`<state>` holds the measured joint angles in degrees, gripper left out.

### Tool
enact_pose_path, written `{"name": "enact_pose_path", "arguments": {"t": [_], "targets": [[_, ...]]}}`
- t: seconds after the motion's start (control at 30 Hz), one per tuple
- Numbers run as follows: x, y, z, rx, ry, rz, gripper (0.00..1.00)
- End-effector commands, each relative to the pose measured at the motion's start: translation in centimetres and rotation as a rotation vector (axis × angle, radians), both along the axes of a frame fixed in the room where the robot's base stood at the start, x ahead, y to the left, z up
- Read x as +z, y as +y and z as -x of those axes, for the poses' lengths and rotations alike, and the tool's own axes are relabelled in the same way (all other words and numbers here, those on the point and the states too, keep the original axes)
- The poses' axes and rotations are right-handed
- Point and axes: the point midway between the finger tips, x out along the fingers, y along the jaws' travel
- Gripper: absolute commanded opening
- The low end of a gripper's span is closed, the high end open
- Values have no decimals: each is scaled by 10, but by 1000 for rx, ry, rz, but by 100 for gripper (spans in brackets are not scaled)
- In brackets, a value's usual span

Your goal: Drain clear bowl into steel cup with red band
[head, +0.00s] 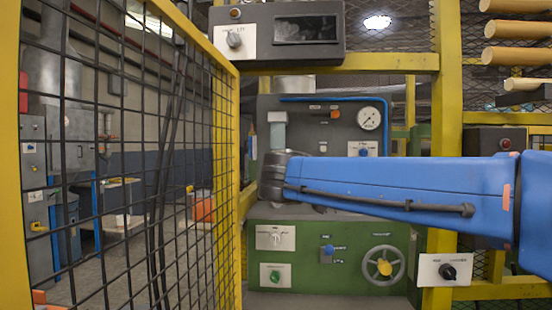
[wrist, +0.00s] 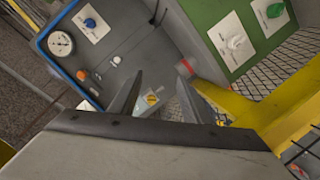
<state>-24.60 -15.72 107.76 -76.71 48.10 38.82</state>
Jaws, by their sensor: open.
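I cannot make out the clear bowl or the steel cup with red band in either view. A small red patch (wrist: 185,68) shows beside the yellow beam, too small to identify. In the head view my blue arm reaches left across the machine front, and its dark wrist end hides the fingers.
A yellow-framed mesh fence (head: 228,120) stands close on the left. A yellow post (head: 446,100) stands at the right. Behind the arm is a machine with a gauge (head: 369,118), a green panel (head: 325,238) and a handwheel (head: 384,264). A pale cylinder (head: 278,132) shows above my wrist.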

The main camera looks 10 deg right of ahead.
Motion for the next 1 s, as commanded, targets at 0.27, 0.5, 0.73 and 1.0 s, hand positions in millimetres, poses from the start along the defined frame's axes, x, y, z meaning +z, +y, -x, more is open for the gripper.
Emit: {"name": "enact_pose_path", "arguments": {"t": [0.27, 0.5, 0.73, 1.0], "targets": [[66, 64, -41, 85, -165, 83, 43], [70, 62, -58, 89, -177, 90, 43], [69, 50, -96, 87, -175, 90, 43], [69, 35, -141, 87, -175, 90, 43]]}}
